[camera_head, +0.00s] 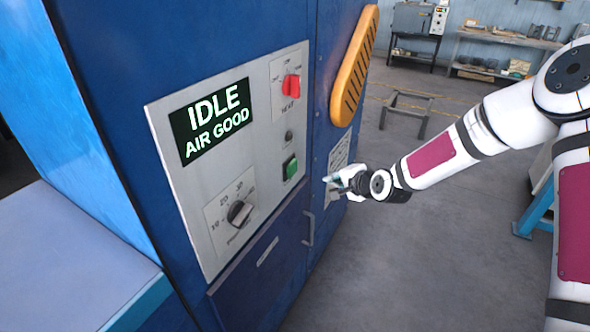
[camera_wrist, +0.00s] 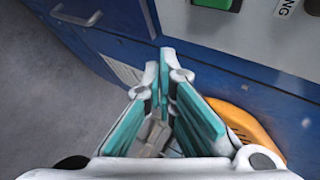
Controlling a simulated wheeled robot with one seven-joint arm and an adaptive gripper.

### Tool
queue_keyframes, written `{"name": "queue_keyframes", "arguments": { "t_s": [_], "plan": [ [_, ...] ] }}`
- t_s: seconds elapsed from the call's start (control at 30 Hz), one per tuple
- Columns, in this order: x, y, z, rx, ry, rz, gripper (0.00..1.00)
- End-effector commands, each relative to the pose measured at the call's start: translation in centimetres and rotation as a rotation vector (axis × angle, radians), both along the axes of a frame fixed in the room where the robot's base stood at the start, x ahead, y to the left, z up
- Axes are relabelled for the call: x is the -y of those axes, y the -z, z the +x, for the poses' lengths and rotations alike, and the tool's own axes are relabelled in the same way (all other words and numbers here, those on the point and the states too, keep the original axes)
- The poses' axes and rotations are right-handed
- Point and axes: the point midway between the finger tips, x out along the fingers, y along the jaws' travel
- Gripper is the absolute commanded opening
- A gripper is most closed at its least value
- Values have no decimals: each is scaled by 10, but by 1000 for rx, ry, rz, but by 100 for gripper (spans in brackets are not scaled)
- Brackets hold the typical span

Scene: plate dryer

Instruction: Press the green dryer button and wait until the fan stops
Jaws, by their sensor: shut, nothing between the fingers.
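The green button (camera_head: 290,168) sits on the light grey control panel (camera_head: 196,264) of the blue dryer cabinet. The display (camera_head: 210,120) on that panel reads "IDLE" and "AIR GOOD". My gripper (camera_head: 330,181) is to the right of the green button and apart from it, near the cabinet's right-hand face. In the wrist view my gripper (camera_wrist: 165,62) is shut and empty, its fingertips close together. The green button (camera_wrist: 214,3) shows there at the top edge, partly cut off.
A red heat knob (camera_head: 291,87) is above the button, and a black dial (camera_head: 239,212) is lower left. An orange slotted panel (camera_head: 354,66) stands out from the cabinet above my gripper. A metal handle (camera_head: 309,229) is below. Open floor lies to the right.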

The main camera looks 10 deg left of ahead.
Motion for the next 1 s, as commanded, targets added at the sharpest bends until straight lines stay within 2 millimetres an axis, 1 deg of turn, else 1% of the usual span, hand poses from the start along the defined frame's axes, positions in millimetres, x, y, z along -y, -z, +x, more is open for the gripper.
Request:
{"name": "queue_keyframes", "arguments": {
  "t_s": [0.4, 0.6, 0.8, 1.0],
  "plan": [
    [-50, 1, 19, 1, -3, -1, 0],
    [-68, 1, 25, 1, -2, -1, 0],
    [-77, 0, 28, 0, -1, -1, 0],
    [-78, 0, 28, 0, -1, -1, 0]
  ]
}}
